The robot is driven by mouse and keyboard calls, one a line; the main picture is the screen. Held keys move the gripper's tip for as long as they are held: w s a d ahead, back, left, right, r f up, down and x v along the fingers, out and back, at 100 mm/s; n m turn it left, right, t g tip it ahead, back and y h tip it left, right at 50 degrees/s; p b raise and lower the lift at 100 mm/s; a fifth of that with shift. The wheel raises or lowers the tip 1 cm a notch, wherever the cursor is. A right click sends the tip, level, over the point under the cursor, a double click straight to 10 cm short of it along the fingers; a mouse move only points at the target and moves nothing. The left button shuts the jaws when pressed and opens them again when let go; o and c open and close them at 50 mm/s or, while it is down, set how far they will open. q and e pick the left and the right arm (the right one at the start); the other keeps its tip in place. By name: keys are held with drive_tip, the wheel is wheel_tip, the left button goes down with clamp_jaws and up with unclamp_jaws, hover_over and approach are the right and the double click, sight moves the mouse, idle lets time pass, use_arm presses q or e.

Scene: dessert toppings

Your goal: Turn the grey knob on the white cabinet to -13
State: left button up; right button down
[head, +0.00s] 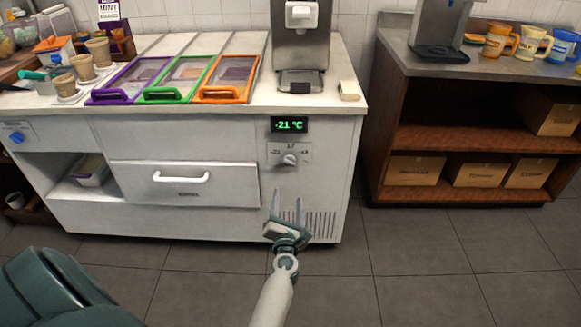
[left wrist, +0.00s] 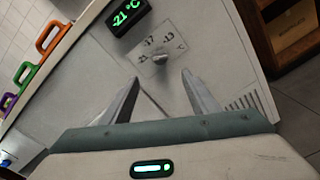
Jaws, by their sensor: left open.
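The grey knob (head: 290,159) sits on a dial plate on the front of the white cabinet (head: 230,226), at its right end. The plate shows marks -21, -17 and -13 in the left wrist view, where the knob (left wrist: 160,57) lies beyond my fingertips. The display (head: 289,125) above it reads -21 °C in green. My left gripper (head: 287,195) is open and empty, just below and in front of the knob, apart from it. In the left wrist view its two fingers (left wrist: 160,80) point toward the dial. My right gripper is not in view.
A drawer with a white handle (head: 181,177) is left of the knob. A vent (head: 320,224) is below right. Purple, green and orange framed lids (head: 225,80) and a dispenser (head: 300,45) are on top. A wooden shelf unit (head: 455,136) stands right. The floor in front is clear.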

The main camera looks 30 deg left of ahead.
use_arm(q)
drive_tip(key=w, duration=0.1)
drive_tip(key=b, duration=0.2)
approach(289, 164)
drive_tip(key=x, duration=0.4)
drive_tip(key=shift+w, duration=0.15)
drive_tip(key=x, duration=0.3)
drive_tip(key=shift+w+a+b, duration=0.1)
drive_tip(key=shift+w+b, duration=0.1)
drive_tip(key=shift+b, duration=0.1)
drive_tip(key=shift+w+a, duration=0.35)
drive_tip(key=shift+w, duration=0.15)
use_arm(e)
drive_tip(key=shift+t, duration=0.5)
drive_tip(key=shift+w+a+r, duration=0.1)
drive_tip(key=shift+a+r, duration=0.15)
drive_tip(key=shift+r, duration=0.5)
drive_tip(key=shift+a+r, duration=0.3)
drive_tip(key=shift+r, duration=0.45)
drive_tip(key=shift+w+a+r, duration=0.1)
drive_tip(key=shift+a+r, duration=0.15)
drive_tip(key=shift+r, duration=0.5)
use_arm(q)
drive_tip(key=shift+r, duration=0.1)
drive_tip(key=c, duration=1.1)
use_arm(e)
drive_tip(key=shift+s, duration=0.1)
